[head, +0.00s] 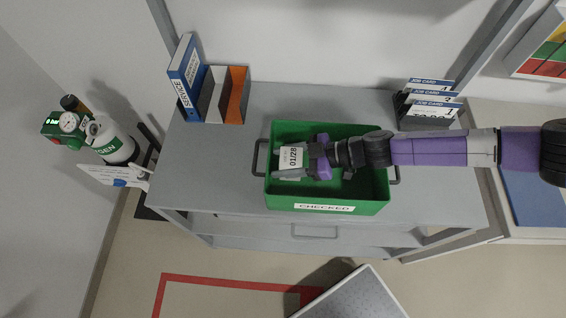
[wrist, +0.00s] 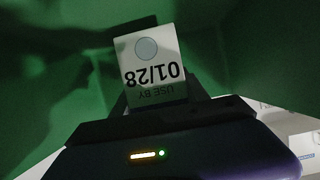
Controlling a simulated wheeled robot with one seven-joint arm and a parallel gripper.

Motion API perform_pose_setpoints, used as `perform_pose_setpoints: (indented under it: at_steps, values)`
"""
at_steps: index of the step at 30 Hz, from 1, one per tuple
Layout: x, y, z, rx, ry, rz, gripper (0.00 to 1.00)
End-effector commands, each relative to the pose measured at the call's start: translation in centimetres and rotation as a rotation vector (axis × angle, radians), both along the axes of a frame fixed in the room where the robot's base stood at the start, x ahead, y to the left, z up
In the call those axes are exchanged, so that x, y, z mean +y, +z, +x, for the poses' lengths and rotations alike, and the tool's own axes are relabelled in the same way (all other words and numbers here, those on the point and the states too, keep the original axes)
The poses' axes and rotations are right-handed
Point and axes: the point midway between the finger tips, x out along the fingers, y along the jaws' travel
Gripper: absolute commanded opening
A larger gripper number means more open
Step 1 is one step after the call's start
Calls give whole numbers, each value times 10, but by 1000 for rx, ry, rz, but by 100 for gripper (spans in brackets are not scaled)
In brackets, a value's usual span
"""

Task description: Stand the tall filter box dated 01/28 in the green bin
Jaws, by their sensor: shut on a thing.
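The filter box dated 01/28 (head: 291,157) is white with a printed date label. My gripper (head: 293,160) is shut on it, and the box is over or inside the green bin (head: 330,202), towards its left end. In the wrist view the box (wrist: 152,60) shows its label upside down, reading "USE BY 01/28", with green bin walls (wrist: 60,80) around it. The bin has a "CHECKED" label on its front and a handle at each end. The lower part of the box is hidden, so I cannot tell whether it touches the bin floor.
The bin stands on a grey worktop (head: 200,180). An oxygen cylinder (head: 112,145) is at the left. The worktop left of the bin is clear.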

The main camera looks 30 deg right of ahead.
Motion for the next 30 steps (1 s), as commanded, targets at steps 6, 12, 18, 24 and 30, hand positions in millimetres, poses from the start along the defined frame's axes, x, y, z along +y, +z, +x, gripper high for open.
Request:
perform_pose_setpoints:
  at_steps: [6,12,18,24,30]
  values:
    - [0,-19,0,0,0,0,12]
    - [0,-19,0,0,0,0,12]
    - [0,-21,0,0,0,0,70]
    - [0,-21,0,1,0,-1,74]
    - [-2,-18,-1,0,-1,-1,74]
